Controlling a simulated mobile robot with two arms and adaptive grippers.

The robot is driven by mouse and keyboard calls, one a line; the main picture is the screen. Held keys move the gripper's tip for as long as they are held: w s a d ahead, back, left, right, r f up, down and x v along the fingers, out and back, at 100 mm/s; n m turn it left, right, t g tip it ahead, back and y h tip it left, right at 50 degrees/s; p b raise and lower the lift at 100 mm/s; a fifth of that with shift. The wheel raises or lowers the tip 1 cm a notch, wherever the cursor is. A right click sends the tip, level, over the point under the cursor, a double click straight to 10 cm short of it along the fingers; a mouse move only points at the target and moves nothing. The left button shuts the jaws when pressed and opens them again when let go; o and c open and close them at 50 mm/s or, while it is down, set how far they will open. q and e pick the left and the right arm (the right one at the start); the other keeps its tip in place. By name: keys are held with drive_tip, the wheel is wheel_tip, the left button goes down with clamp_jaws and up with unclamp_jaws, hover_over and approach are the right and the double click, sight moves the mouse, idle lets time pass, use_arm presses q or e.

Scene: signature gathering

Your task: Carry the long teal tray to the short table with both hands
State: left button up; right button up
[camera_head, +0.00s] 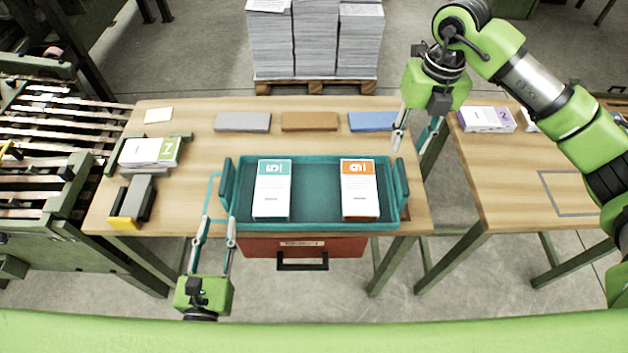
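The long teal tray (315,222) lies at the front edge of the wooden table (213,143) in the middle. It holds two white booklets, one with a teal top marked 5 (272,197) and one with an orange top marked 6 (359,197). Raised handles stand at its left end (226,184) and right end (402,182). My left gripper (218,220) is open and empty, its fingertips near the front of the left handle. My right gripper (409,150) is open, its fingertips just behind the right handle. Contact is not clear at either end.
A second wooden table (500,170) stands at the right across a gap, with a purple-topped booklet (486,119) and an outlined area. Grey, brown and blue blocks lie behind the tray. A green-marked booklet (145,152) and stapler-like tool (133,199) lie left. Paper stacks (316,45) stand behind.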

sight(229, 159)
use_arm(q)
drive_tip(key=shift+a+r+n, duration=0.1)
drive_tip(key=shift+a+n, duration=0.15)
drive_tip(key=shift+n, duration=0.05)
use_arm(e)
drive_tip(key=shift+w+d+r+h, duration=0.1)
drive_tip(key=shift+d+r+h, duration=0.2)
drive_tip(key=shift+d, duration=0.5)
